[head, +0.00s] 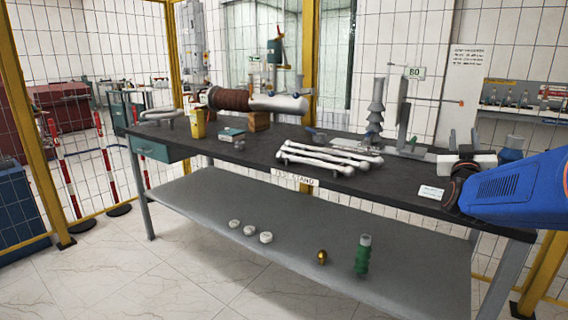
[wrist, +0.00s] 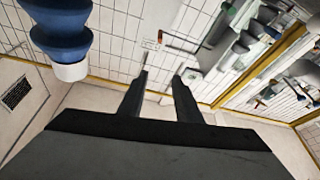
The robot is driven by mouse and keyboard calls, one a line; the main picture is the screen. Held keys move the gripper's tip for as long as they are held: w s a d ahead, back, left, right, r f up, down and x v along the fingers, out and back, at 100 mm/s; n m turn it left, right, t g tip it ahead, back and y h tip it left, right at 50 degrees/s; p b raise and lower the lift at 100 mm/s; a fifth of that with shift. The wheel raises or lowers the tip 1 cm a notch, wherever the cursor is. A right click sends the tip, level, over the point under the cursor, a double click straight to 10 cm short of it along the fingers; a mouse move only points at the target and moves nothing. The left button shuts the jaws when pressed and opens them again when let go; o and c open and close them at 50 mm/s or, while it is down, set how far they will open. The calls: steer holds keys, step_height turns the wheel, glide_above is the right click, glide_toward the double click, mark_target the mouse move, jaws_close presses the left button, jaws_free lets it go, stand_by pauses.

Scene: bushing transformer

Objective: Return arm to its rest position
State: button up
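My blue arm (head: 520,190) reaches in from the right edge of the head view. My gripper (head: 463,138) is above the right end of the dark workbench (head: 240,152). In the wrist view my gripper (wrist: 162,76) has two dark fingers apart with nothing between them. A blue ribbed insulator with a white end (wrist: 62,35) shows at the upper left of the wrist view, apart from the fingers. A blue piece (head: 511,150) shows behind my arm in the head view and is partly hidden.
White rings (head: 250,230) and a green insulator (head: 362,255) are on the lower shelf. Yellow-framed mesh fencing (head: 30,130) surrounds the bench.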

steer(key=s+a+f+n+g+y, duration=0.1)
steer(key=s+a+f+g+y, duration=0.3)
steer(key=a+f, duration=0.35)
steer(key=s+a+f+n+g+y, duration=0.2)
steer(key=s+a+f+y, duration=0.3)
steer(key=s+a+f, duration=0.25)
steer(key=s+a+f+g, duration=0.2)
steer(key=s+f+g, duration=0.1)
steer(key=s, duration=0.5)
steer(key=s+a+f+g+y, duration=0.1)
steer(key=s+a+f+g, duration=0.1)
steer(key=s+f, duration=0.4)
steer(key=s+a+f+g, duration=0.2)
steer(key=s+f+g, duration=0.1)
steer(key=s, duration=0.7)
steer(key=shift+f+g, duration=0.3)
steer(key=shift+f, duration=0.45)
steer(key=shift+a, duration=0.1)
